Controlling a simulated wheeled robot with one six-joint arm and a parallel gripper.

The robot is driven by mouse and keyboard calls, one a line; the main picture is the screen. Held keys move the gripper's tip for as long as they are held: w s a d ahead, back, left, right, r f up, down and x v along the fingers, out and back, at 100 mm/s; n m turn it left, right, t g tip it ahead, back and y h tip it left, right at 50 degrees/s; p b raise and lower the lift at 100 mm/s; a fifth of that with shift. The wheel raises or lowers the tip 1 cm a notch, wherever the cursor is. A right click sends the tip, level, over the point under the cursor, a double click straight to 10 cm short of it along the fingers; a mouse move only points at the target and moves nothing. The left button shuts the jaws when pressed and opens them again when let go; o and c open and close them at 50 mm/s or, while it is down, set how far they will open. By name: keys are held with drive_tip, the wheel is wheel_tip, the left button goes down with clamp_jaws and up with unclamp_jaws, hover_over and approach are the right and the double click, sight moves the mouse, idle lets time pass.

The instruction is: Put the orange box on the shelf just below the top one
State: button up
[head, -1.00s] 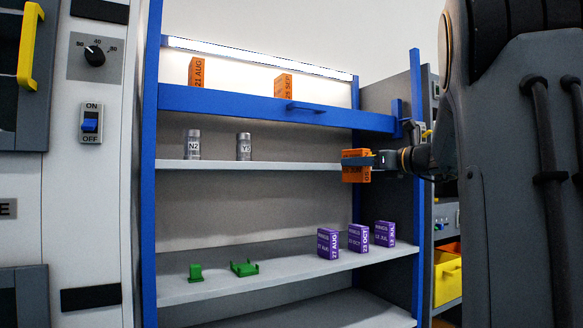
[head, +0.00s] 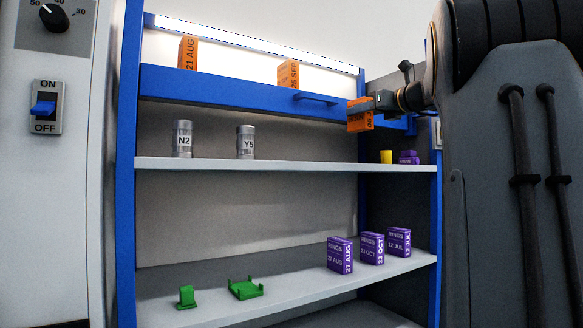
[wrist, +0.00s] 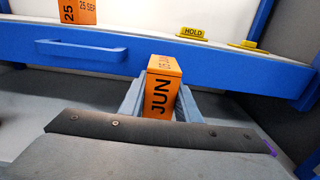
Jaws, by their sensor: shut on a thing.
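My gripper (head: 366,105) is shut on an orange box (head: 360,121), held in the air in front of the blue front of the top shelf, near its right end. In the wrist view the orange box (wrist: 158,92) reads JUN and sits between both fingers (wrist: 160,100). The shelf just below the top one (head: 300,166) is grey and lies lower than the held box. Two more orange boxes, one reading 21 AUG (head: 188,54) and one reading 25 SEP (head: 288,73), stand on the top shelf.
Metal cans N2 (head: 182,139) and Y5 (head: 245,142) stand left on the shelf below the top. A yellow item (head: 386,157) and a purple item (head: 408,157) are at its right end. The middle between is clear. Purple boxes (head: 340,255) and green parts (head: 245,288) occupy the lower shelf.

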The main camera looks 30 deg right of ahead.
drive_tip(key=shift+w+f, duration=0.15)
drive_tip(key=shift+w, duration=0.05)
wheel_tip(320, 180, down, 10)
drive_tip(key=shift+r+p, duration=0.2)
drive_tip(key=shift+p, duration=0.55)
drive_tip(key=o, duration=1.1)
drive_tip(key=shift+f, duration=0.1)
drive_tip(key=s+b, duration=0.1)
drive_tip(key=s, duration=0.3)
drive_tip(key=s+b, duration=0.1)
drive_tip(key=s, duration=0.3)
drive_tip(key=s+d+b, duration=0.1)
drive_tip(key=s, duration=0.3)
drive_tip(key=shift+b, duration=0.35)
